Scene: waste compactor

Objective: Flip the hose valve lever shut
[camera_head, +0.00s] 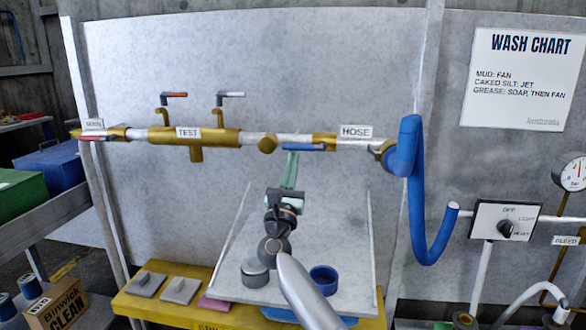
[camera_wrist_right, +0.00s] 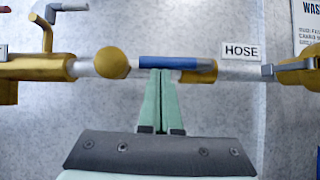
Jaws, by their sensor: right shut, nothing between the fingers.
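The hose valve lever (camera_head: 300,146) has a blue handle and lies along the pipe, left of the HOSE label (camera_head: 356,132). In the right wrist view the blue lever (camera_wrist_right: 165,62) lies level across the pipe, with the brass valve body (camera_wrist_right: 205,72) at its right end. My right gripper (camera_head: 290,156) is shut and empty, its green fingers pointing up at the lever. In the wrist view its fingertips (camera_wrist_right: 158,73) are right at the lever's lower edge; I cannot tell whether they touch. My left gripper is not in view.
The brass TEST section (camera_head: 190,136) has two small taps above it. A blue hose (camera_head: 412,180) hangs right of the HOSE label. A tray with a blue cup (camera_head: 323,279) and a grey cup (camera_head: 255,272) lies below. The wall behind the pipe is bare.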

